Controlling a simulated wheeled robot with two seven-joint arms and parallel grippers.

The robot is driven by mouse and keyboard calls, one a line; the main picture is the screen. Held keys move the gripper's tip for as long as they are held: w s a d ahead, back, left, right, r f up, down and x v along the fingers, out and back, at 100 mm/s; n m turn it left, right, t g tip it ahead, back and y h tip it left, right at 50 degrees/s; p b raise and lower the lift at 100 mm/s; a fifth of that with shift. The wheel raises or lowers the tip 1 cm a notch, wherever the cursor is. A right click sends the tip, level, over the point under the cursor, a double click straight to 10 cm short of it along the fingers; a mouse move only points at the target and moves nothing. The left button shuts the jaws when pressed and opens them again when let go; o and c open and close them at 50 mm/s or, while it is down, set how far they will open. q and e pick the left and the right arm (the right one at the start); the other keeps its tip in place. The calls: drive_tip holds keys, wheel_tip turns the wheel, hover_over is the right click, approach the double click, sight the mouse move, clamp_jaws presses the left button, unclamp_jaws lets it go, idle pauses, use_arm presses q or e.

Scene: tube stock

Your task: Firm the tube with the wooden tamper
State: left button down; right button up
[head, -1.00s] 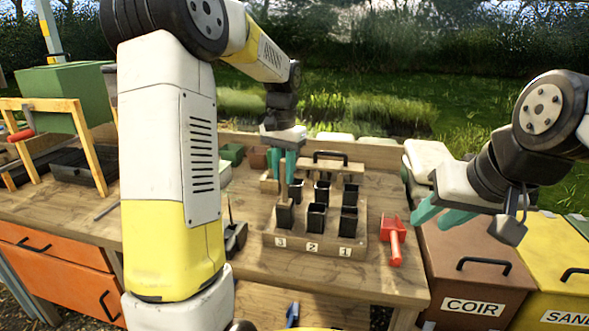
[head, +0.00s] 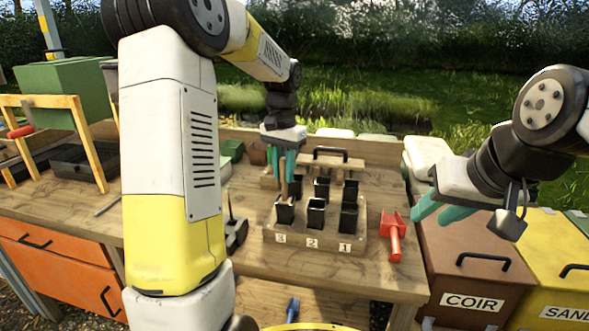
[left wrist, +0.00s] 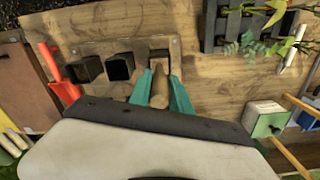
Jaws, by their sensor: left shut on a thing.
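The wooden tamper (left wrist: 159,88) is between the teal fingers of my left gripper (head: 284,168), which is shut on it. In the head view the tamper (head: 284,191) points down at the front-left black tube (head: 285,214), behind label 3. I cannot tell how far its end is inside that tube. The tubes stand upright in a wooden rack (head: 330,245) with labels 3, 2 and 1; the middle front tube (head: 316,214) and right front tube (head: 348,218) stand beside it. My right gripper (head: 443,209) is open and empty, right of the rack.
A red scoop (head: 394,238) lies right of the rack. A wooden block with a black handle (head: 331,160) is behind it. Brown COIR (head: 471,262) and yellow sand bins stand at the right. A green box (head: 62,93) and wooden frame are at the left.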

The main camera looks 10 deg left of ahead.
use_arm(q)
drive_tip(key=shift+f, duration=0.5)
idle(1.7)
drive_tip(key=shift+r, duration=0.1)
drive_tip(key=shift+r, duration=5.5)
drive_tip(key=shift+f, duration=0.1)
